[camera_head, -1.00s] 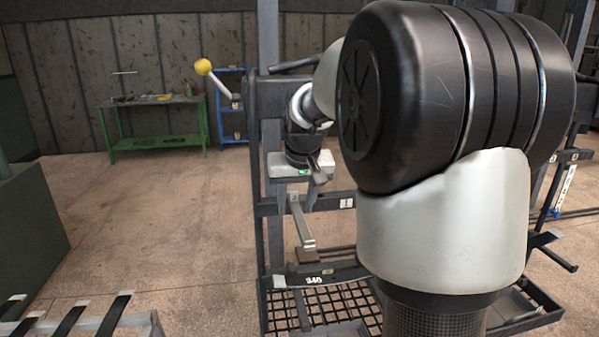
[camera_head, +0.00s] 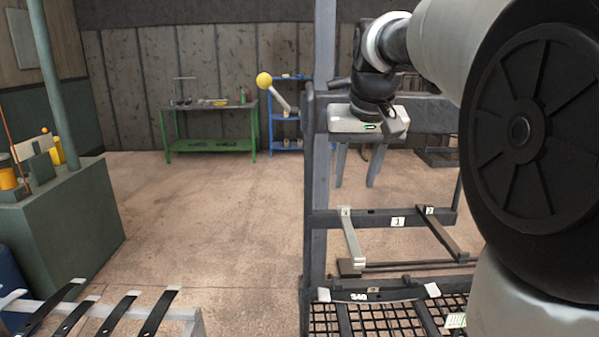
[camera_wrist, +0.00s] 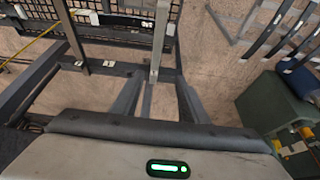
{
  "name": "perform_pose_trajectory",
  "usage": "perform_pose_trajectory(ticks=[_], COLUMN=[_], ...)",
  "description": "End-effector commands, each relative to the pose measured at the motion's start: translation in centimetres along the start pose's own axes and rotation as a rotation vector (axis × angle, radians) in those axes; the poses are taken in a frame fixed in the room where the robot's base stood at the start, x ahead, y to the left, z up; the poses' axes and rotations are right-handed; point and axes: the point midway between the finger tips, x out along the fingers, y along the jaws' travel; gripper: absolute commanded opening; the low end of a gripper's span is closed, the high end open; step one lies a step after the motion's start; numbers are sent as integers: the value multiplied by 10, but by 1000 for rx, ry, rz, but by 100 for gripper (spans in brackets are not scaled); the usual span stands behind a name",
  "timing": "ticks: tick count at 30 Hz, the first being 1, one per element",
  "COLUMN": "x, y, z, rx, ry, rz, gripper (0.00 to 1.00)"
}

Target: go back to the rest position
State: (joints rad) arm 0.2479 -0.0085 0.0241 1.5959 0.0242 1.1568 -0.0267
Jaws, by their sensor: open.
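My gripper (camera_head: 358,172) hangs pointing down from its white body, in front of the upper part of the dark rack (camera_head: 318,195). Its two grey fingers are spread apart, with nothing between them in the head view. In the wrist view my gripper (camera_wrist: 158,100) shows both fingers apart, with floor and part of a light rack bar (camera_wrist: 158,45) seen beyond the gap. The fingers appear clear of the rack. My own arm hides the right side of the rack in the head view.
The rack has numbered arms, a light one (camera_head: 351,237) and a dark one (camera_head: 440,233), above a mesh base (camera_head: 385,318). A yellow-balled lever (camera_head: 264,80) sticks out left. Black strips (camera_head: 155,312) lie on a low stand. A green cabinet (camera_head: 75,225) stands left. Open floor lies between.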

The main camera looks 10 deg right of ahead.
Motion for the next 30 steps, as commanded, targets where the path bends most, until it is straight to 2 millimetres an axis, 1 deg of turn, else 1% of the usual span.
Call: perform_pose_trajectory(ticks=[3,5,8,11,12,14,15,18,21,24,25,27,30], x=[0,-4,-17,-35,-42,-48,-47,-41,-31,-23,-21,-18,-16], y=[0,-2,-10,-23,-28,-34,-40,-49,-53,-54,-54,-55,-55], z=[1,4,24,63,83,115,135,180,214,236,240,246,249], rx=[-1,-4,-18,-42,-54,-72,-91,-130,-159,-178,-181,-185,-187], ry=[0,2,5,12,15,18,30,56,75,87,90,94,93], rz=[0,-2,-9,-24,-33,-48,-51,-60,-67,-72,-72,-74,-74], gripper=[40,40,40,40,40,40,40,40,40,40,40,40,40])
